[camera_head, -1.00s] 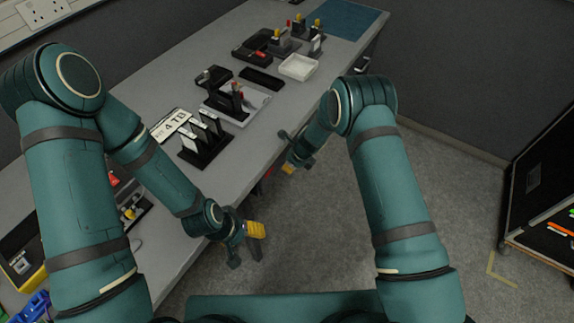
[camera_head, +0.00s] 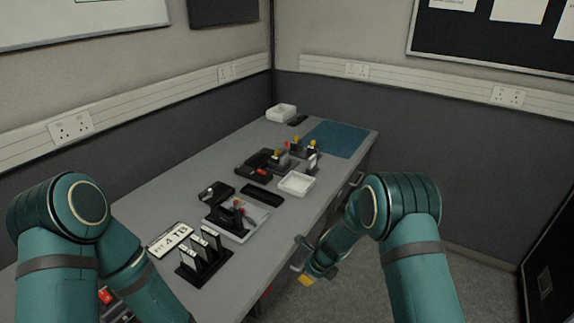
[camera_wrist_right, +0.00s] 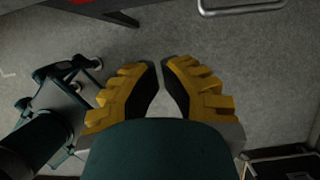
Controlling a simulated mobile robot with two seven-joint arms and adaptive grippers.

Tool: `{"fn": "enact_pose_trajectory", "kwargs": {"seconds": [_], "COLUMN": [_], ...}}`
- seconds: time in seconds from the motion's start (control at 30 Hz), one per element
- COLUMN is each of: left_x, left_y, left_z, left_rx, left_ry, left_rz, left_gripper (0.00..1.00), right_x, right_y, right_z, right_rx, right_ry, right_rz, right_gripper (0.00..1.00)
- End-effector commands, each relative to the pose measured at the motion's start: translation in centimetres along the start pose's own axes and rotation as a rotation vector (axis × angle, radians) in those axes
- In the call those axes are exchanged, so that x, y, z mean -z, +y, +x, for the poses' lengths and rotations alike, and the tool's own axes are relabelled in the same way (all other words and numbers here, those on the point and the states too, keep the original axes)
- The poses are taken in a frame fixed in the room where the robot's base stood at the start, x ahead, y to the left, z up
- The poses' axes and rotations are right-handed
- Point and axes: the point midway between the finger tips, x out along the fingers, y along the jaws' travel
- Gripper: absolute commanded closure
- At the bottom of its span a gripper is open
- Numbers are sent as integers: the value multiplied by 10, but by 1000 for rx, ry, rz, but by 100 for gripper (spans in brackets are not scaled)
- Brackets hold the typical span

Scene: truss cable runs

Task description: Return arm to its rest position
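My right arm (camera_head: 405,230) is bent at the elbow. Its forearm reaches down and left to the right gripper (camera_head: 308,270), which hangs beside the table's right edge over the floor. In the right wrist view the right gripper's yellow-padded fingers (camera_wrist_right: 160,66) have their tips close together, with nothing between them and grey floor beyond. My left arm (camera_head: 60,240) is bent at the left of the head view. Its forearm runs out of the bottom of the picture, so the left gripper is hidden.
The grey table (camera_head: 150,214) carries a black rack (camera_head: 204,262) with upright drives, a "4 TB" label card (camera_head: 171,240), a white tray (camera_head: 297,183) and a blue mat (camera_head: 338,138). A metal handle (camera_wrist_right: 242,8) is near the right gripper. Floor (camera_head: 480,285) on the right is clear.

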Motion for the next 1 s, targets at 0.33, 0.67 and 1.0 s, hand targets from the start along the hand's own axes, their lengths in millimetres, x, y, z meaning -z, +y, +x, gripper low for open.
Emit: {"fn": "enact_pose_trajectory", "kwargs": {"seconds": [0.33, 0.67, 1.0], "left_x": [0, 0, 0], "left_y": [0, 0, 0], "left_z": [0, 0, 0], "left_rx": [0, 0, 0], "left_ry": [-1, -1, -1], "left_rz": [0, 0, 0], "left_gripper": [37, 37, 37], "right_x": [95, 142, 142], "right_y": [69, 171, 200], "right_z": [-2, -35, -50], "right_rx": [-66, -89, -41], "right_ry": [119, 16, -51], "right_rz": [-691, -1696, -1989], "right_gripper": [100, 100, 100]}}
